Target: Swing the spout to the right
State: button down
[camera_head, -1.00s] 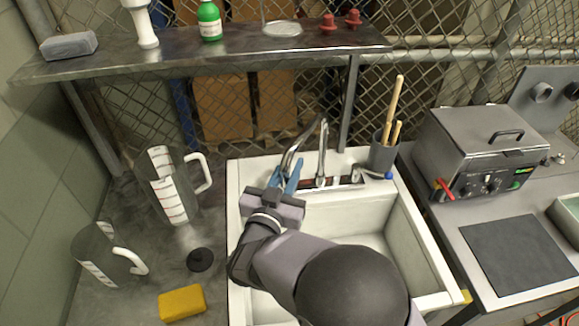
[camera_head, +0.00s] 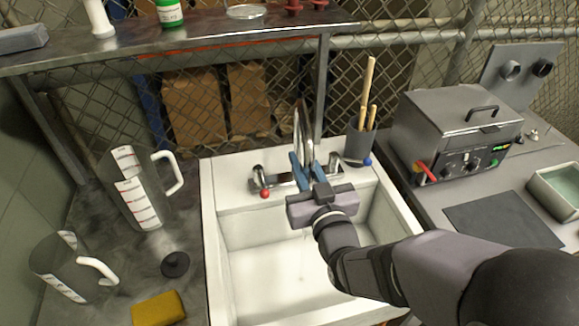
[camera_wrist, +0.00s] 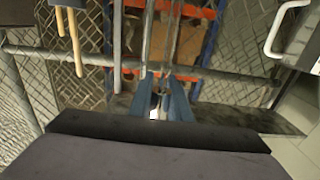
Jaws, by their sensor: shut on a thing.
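The metal spout (camera_head: 299,130) rises from the faucet base at the back of the white sink (camera_head: 211,235). It now stands close in line with the middle of the faucet, pointing roughly toward me over the basin. My gripper (camera_head: 315,162) has its blue fingers closed around the spout's lower outer part, which they mostly hide. In the wrist view the blue fingers (camera_wrist: 158,88) are close together, with a narrow bright strip between them. A red-tipped tap handle (camera_head: 264,192) is left of the spout and a blue-tipped one (camera_head: 366,162) is right.
A grey holder with wooden sticks (camera_head: 360,145) stands at the sink's back right corner. Measuring jugs (camera_head: 140,195), a black stopper (camera_head: 175,264) and a yellow sponge (camera_head: 158,309) are on the left. A metal shelf (camera_head: 200,42) spans above. The basin looks empty.

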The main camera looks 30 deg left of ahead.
jog(key=w+d+n+g+y, duration=0.4)
jog(key=w+d, duration=0.4)
jog(key=w, duration=0.4)
jog(key=shift+r+n+g, duration=0.15)
jog(key=shift+n+g, duration=0.35)
jog(key=shift+g, duration=0.9)
jog(key=c, duration=1.6)
grip_release()
jog(key=shift+c, duration=0.2)
jog(key=b+v, duration=0.1)
jog(key=v, duration=0.6)
jog(key=shift+b, duration=0.3)
